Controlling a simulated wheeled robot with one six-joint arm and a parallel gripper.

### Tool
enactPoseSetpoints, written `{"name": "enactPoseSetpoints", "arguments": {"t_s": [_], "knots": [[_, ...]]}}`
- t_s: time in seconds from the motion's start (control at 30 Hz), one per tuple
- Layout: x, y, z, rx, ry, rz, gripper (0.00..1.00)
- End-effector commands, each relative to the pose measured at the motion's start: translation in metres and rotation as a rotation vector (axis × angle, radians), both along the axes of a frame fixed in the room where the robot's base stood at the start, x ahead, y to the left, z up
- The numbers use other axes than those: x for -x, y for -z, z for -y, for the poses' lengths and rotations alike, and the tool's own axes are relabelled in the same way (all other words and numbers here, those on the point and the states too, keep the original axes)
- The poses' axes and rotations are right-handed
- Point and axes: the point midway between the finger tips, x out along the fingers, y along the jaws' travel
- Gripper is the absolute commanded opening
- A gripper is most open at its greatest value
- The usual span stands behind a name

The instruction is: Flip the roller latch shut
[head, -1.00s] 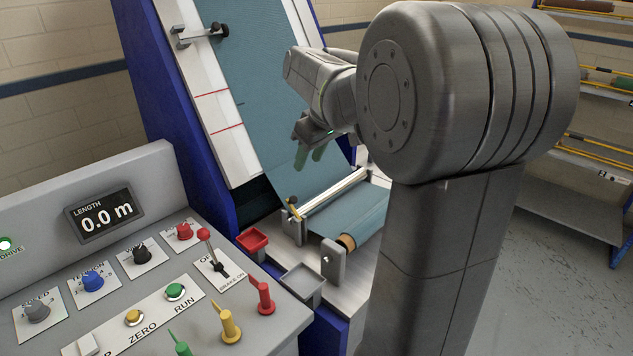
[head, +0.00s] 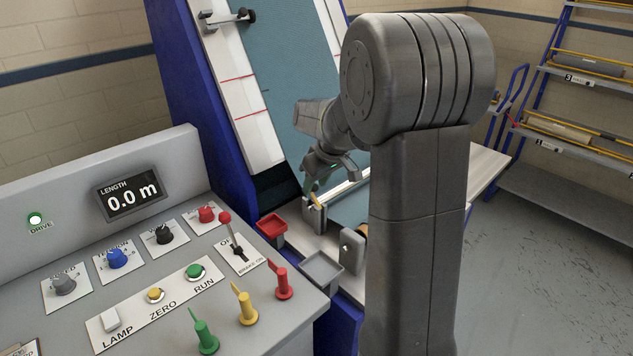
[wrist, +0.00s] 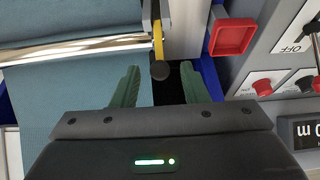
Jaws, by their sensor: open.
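The roller latch (wrist: 158,42) is a yellow lever with a round black knob (wrist: 160,71), at the end of a shiny metal roller (wrist: 75,48). In the head view the yellow latch (head: 316,198) stands at the roller's left bracket, partly hidden by my gripper (head: 318,182). My gripper (wrist: 160,74) is open in the wrist view, its green fingers apart. The knob lies between the fingertips in that picture, with a gap on each side. I cannot tell the height difference between them. The latch lever does not look gripped.
A red tray (head: 271,227) and a grey tray (head: 322,270) sit near the latch. The control panel (head: 130,270), with upright knobs and a red-tipped lever (head: 231,235), is at left. Blue fabric (head: 300,85) runs up the machine. The floor at right is clear.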

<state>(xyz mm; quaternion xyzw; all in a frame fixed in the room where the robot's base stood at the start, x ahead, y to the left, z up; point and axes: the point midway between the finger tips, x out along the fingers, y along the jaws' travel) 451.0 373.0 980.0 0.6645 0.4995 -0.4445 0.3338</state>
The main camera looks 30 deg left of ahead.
Motion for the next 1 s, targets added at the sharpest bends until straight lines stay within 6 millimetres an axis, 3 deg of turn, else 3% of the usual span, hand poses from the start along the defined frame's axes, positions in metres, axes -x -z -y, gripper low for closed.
{"name": "enactPoseSetpoints", "arguments": {"t_s": [0.17,0.4,0.73,1.0], "knots": [[0.000,0.000,0.000,0.000,0.000,0.000,0.41],[0.000,0.000,0.000,0.000,0.000,0.000,0.00],[-0.001,-0.003,-0.003,0.032,-0.002,-0.008,0.00],[-0.003,-0.005,-0.014,0.171,-0.003,-0.049,0.00]]}}
